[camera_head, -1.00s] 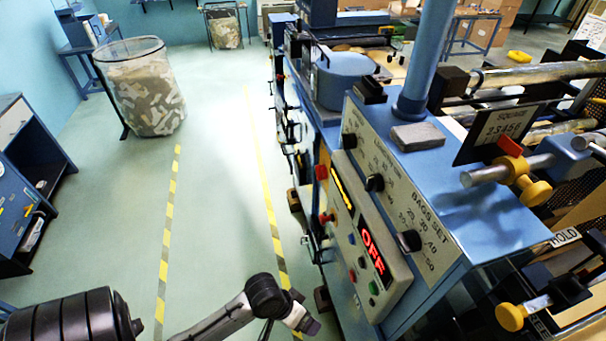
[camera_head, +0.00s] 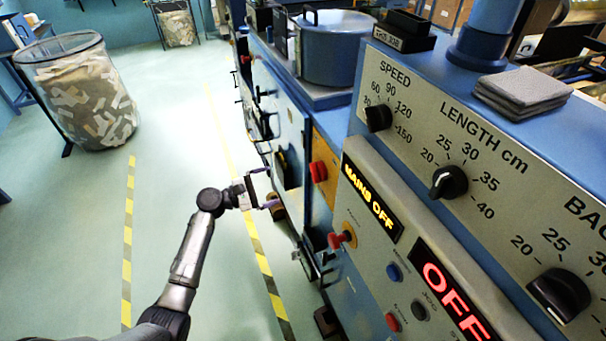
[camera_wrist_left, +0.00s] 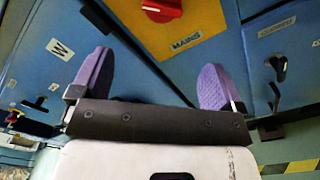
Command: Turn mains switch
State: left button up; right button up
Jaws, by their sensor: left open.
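The mains switch (camera_head: 318,171) is a red rotary knob on an orange-yellow panel on the side of the blue machine. In the left wrist view the red knob (camera_wrist_left: 160,9) shows at the top edge, partly cut off, above a "MAINS" label. My left gripper (camera_head: 268,188) is open and empty, left of the switch in the head view and apart from it. In the left wrist view its purple fingers (camera_wrist_left: 152,78) spread below the knob. A lit display (camera_head: 370,203) reads "MAINS OFF". My right gripper is not in view.
A red push button (camera_head: 341,238) sticks out below the display. Another display (camera_head: 452,297) reads "OFF". Black dials (camera_head: 449,182) line the sloped panel. A mesh bin (camera_head: 80,95) of paper scraps stands at the left. The floor between it and the machine is clear.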

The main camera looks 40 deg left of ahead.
aim_at(317, 172)
pick_arm(q)
jog(key=x, duration=1.3)
jog(key=shift+d, duration=0.2)
jog(key=c, duration=0.9)
jog(key=shift+r+m+b, duration=0.15)
jog(key=shift+m+b, duration=8.85)
jog(key=shift+b, duration=0.4)
jog(key=shift+c, duration=0.2)
